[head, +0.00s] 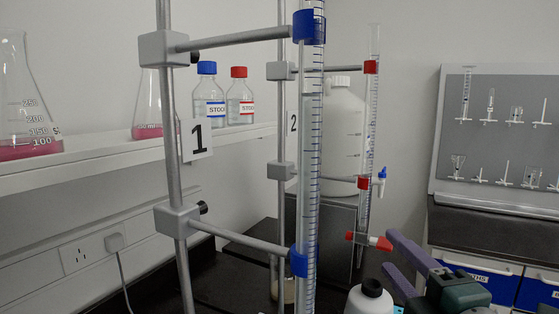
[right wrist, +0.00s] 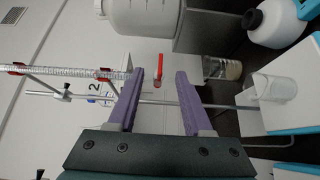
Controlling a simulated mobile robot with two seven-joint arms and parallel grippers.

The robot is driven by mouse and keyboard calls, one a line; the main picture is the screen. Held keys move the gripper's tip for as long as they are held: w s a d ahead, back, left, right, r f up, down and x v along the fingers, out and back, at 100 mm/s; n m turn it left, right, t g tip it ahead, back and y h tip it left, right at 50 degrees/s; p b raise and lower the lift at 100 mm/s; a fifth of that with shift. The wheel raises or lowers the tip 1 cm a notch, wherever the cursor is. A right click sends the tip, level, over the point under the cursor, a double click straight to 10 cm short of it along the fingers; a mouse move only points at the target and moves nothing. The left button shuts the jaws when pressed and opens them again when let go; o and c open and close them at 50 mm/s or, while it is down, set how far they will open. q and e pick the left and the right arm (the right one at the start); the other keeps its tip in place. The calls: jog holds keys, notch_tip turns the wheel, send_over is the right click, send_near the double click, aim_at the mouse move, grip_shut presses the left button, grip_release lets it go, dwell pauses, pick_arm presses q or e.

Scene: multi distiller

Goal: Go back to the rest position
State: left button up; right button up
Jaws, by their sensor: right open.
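My right gripper (head: 388,252) is at the lower right of the head view, close to the red stopcock (head: 371,241) of the rear burette (head: 373,120). Its two purple fingers are spread apart with nothing held between them. In the right wrist view the open gripper (right wrist: 160,73) points toward the red stopcock (right wrist: 159,68), which shows between and beyond the fingertips. I cannot tell whether a finger touches it. My left gripper is in neither view.
A front burette (head: 309,150) on stand 1 (head: 178,160) stands mid-view. A black-capped white bottle (head: 369,300) is below the gripper. A large white container (head: 342,125) stands behind. Stock bottles (head: 209,97) and flasks are on the left shelf (head: 90,168).

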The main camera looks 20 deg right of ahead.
jog(key=s+a+f+m+g+y, duration=0.25)
jog(key=s+m+g, duration=0.2)
jog(key=s, duration=0.25)
jog(key=s+a+f+m+g+y, duration=0.1)
jog(key=s+a+f+m+g, duration=0.3)
jog(key=s, duration=0.4)
jog(key=s+a+f+m+g+y, duration=0.1)
jog(key=s+a+f+m+g, duration=0.15)
jog(key=s+m+g, duration=0.35)
notch_tip(320, 180, up, 35)
jog(key=n+p, duration=0.1)
jog(key=p, duration=3.4)
jog(key=shift+s+a+t, duration=0.3)
jog(key=shift+s+t, duration=0.05)
jog(key=shift+s, duration=0.05)
